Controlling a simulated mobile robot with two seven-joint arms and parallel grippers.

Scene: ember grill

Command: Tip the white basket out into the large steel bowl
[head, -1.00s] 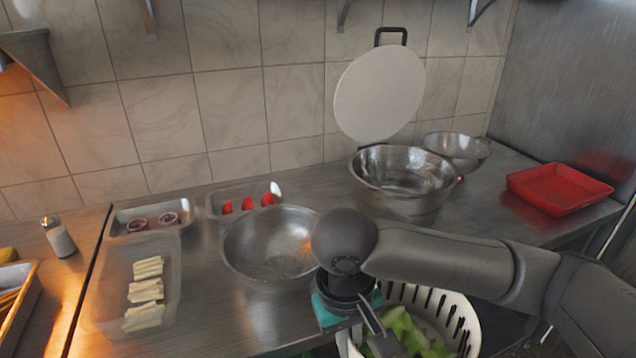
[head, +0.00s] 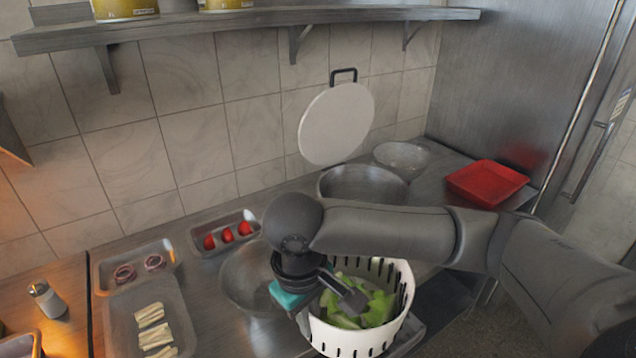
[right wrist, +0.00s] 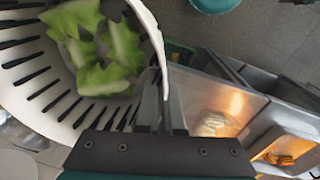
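The white slotted basket (head: 385,335) holds green leaves (head: 365,305) and is upright, in front of the counter bowls. My right gripper (head: 305,322) is at its left rim; in the right wrist view the fingers (right wrist: 163,98) are closed on the wall of the basket (right wrist: 152,38), with the leaves (right wrist: 105,60) inside. A wide steel bowl (head: 236,283) stands just left of the basket, partly hidden by my right wrist. A deeper steel bowl (head: 335,184) stands behind my right forearm, its lower part hidden. I cannot tell which is the large one. My left gripper is out of view.
Trays with red pieces (head: 205,254), onion rings (head: 105,284) and pale strips (head: 118,318) line the counter's left part. A smaller bowl (head: 402,157) and a red tray (head: 486,183) are at the back right. A round white board (head: 336,124) leans on the wall.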

